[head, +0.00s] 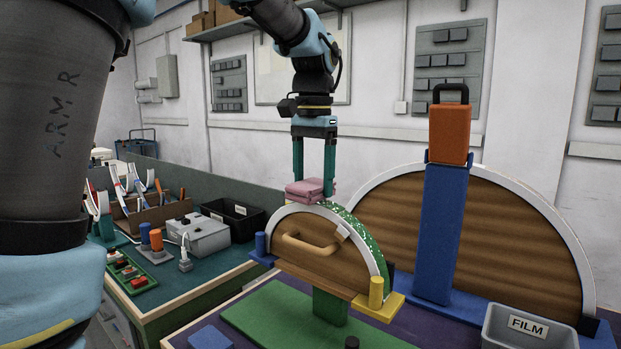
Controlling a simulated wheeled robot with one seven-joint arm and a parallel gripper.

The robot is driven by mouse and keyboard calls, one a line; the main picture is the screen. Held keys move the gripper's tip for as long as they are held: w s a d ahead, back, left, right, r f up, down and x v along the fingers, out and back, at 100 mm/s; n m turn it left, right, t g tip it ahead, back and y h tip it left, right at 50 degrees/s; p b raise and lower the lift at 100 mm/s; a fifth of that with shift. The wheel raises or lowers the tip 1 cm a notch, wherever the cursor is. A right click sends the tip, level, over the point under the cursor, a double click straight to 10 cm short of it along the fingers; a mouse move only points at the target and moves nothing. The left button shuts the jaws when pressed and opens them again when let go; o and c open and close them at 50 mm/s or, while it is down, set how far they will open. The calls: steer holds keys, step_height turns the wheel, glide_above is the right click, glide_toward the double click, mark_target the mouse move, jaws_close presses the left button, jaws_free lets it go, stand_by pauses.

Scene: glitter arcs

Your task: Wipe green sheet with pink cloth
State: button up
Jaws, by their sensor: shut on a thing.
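My gripper (314,178) points straight down with its two green fingers shut on the folded pink cloth (309,190). The cloth is at the top of a small wooden arc stand, touching or just above its curved upper edge; I cannot tell which. The green sheet (366,243) is speckled with glitter and lies curved along the top of this arc, running down to the right from beside the cloth. Its far left part is hidden behind the cloth and the wooden face (305,246).
A larger wooden arc (510,250) stands behind at right, with a blue post (441,230) and orange block (450,133) before it. A grey FILM bin (528,328) is at lower right. A yellow peg (376,292) stands at the small arc's right end. A cluttered green bench (200,275) is left.

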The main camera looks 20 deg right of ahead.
mark_target(328, 202)
steer(key=shift+s+d+f, duration=0.1)
steer(key=shift+s+d, duration=0.15)
steer(key=shift+s, duration=0.25)
steer(key=shift+s+d, duration=0.25)
steer(key=shift+s, duration=0.25)
steer(key=shift+s, duration=0.1)
steer(key=shift+s+d+f+p, duration=0.2)
steer(key=shift+s+d+p, duration=0.1)
steer(key=shift+s, duration=0.15)
steer(key=shift+s, duration=0.1)
steer(key=shift+s+d+p, duration=0.35)
steer(key=shift+s+d, duration=0.15)
steer(key=shift+s, duration=0.4)
steer(key=shift+w, duration=0.1)
steer(key=shift+w+a+r+p, duration=0.15)
steer(key=shift+w+a+p, duration=0.1)
steer(key=shift+w+p, duration=0.15)
steer(key=shift+w+a+r+p, duration=0.1)
steer(key=shift+w+a+p, duration=0.15)
steer(key=shift+w, duration=0.25)
steer(key=shift+w+a+p, duration=0.35)
steer(key=shift+w, duration=0.4)
steer(key=shift+w+a+f, duration=0.1)
